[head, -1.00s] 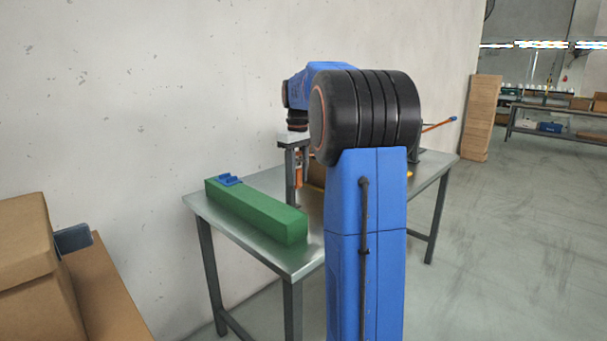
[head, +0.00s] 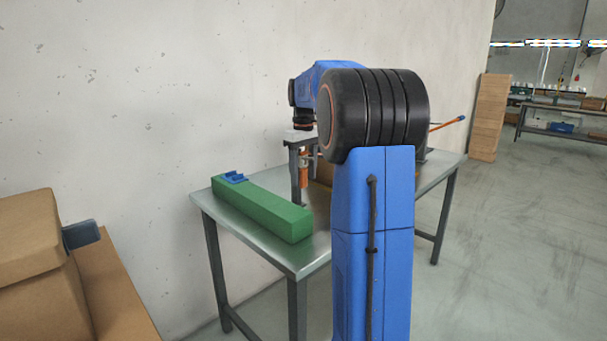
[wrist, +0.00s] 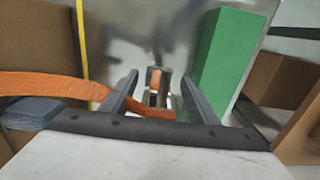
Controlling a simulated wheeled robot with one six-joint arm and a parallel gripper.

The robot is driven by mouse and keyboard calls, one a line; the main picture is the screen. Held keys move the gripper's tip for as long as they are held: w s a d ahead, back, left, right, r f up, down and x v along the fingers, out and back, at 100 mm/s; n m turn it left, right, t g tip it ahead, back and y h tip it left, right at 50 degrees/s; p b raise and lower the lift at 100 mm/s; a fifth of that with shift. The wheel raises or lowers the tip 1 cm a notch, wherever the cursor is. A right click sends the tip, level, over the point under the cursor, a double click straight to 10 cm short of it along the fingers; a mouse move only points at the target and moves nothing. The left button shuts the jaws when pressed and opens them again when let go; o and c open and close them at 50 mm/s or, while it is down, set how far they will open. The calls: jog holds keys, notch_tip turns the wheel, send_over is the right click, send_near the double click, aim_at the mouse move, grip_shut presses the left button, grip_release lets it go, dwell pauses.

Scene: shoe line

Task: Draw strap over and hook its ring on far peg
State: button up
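An orange strap (wrist: 50,86) enters the wrist view from the left and curves down to the space between my gripper's fingers. More orange and a small pale metallic part, perhaps the ring, show between the fingertips. My gripper (wrist: 160,76) points down over the metal table; its fingers stand apart around these parts, and I cannot tell whether they touch them. In the head view a short orange piece (head: 303,170) hangs at the gripper. My arm hides much of that area. I cannot make out the far peg.
A long green block (head: 263,212) with a small blue piece (head: 235,177) on top lies on the metal table (head: 293,258). Cardboard boxes (head: 28,240) stand at lower left. A thin orange rod-like piece (head: 446,124) sticks out at the table's right. A wall is behind.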

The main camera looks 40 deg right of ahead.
notch_tip(320, 180, up, 17)
jog(key=shift+r, duration=0.15)
dwell(0.6)
jog(key=s+a+f+t, duration=0.1)
jog(key=s+a+f, duration=0.4)
jog(key=a, duration=0.4)
jog(key=s+a+f+t, duration=0.1)
jog(key=s+a+f, duration=0.2)
jog(key=s+a, duration=0.55)
jog(key=s+a+f+t, duration=0.1)
jog(key=s+a+f, duration=0.3)
jog(key=f, duration=0.3)
jog(key=s+a+f+t, duration=0.1)
jog(key=s+a+f, duration=0.3)
jog(key=s+f, duration=0.3)
jog(key=s+a+f+m, duration=0.1)
jog(key=s+a+f, duration=0.4)
jog(key=f, duration=0.4)
jog(key=shift+s+t, duration=0.4)
jog(key=shift+s, duration=0.3)
jog(key=shift+r, duration=0.1)
